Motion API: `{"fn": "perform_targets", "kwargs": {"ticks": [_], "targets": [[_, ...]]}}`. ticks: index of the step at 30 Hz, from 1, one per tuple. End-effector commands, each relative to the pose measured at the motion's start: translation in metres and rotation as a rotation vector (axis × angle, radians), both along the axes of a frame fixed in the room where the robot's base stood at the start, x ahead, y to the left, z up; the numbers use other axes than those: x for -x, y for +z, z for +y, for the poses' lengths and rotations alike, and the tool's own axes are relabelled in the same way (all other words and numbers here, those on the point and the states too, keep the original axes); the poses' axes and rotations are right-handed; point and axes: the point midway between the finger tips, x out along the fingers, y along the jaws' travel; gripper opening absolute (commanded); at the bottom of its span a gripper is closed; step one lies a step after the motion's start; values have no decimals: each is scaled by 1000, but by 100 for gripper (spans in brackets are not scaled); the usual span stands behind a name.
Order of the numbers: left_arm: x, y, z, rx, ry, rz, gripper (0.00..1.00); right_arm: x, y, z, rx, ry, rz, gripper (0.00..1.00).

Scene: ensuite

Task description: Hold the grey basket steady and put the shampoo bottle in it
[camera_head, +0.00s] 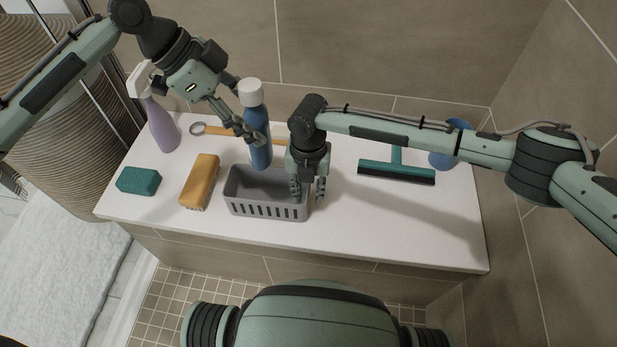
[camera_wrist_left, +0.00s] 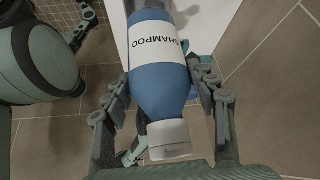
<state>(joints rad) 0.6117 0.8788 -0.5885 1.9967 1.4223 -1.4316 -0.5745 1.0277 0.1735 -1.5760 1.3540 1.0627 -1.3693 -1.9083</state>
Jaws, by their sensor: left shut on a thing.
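My left gripper (camera_head: 250,135) is shut on the blue shampoo bottle (camera_head: 257,153), which has a white cap. The bottle is upright in the head view, its base just above or behind the basket's back rim; I cannot tell its exact height. In the left wrist view, the bottle (camera_wrist_left: 157,65) lies between both fingers with its SHAMPOO label showing. The grey slotted basket (camera_head: 265,209) stands on the white bench top. My right gripper (camera_head: 308,190) points down at the basket's right wall, one finger inside and one outside. Whether they press on the wall is unclear.
An orange sponge or brush (camera_head: 200,182) lies left of the basket, with a teal sponge (camera_head: 139,181) further left. A purple spray bottle (camera_head: 162,125) stands behind. A squeegee (camera_head: 396,172) and a blue round object (camera_head: 450,145) are right. The front right of the bench (camera_head: 420,230) is clear.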

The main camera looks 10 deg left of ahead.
Motion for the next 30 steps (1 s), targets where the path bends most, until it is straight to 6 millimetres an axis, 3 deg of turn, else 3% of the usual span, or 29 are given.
{"fn": "perform_targets", "kwargs": {"ticks": [6,17,24,30], "targets": [[0,1,0,1,0,-3,8,0,-23,0,1,0,1,28],[0,1,0,1,0,-3,8,0,-28,0,0,0,0,28],[0,1,0,1,0,-3,8,0,-28,0,0,0,0,2],[0,1,0,1,0,-3,8,0,-28,0,0,0,0,0]]}}
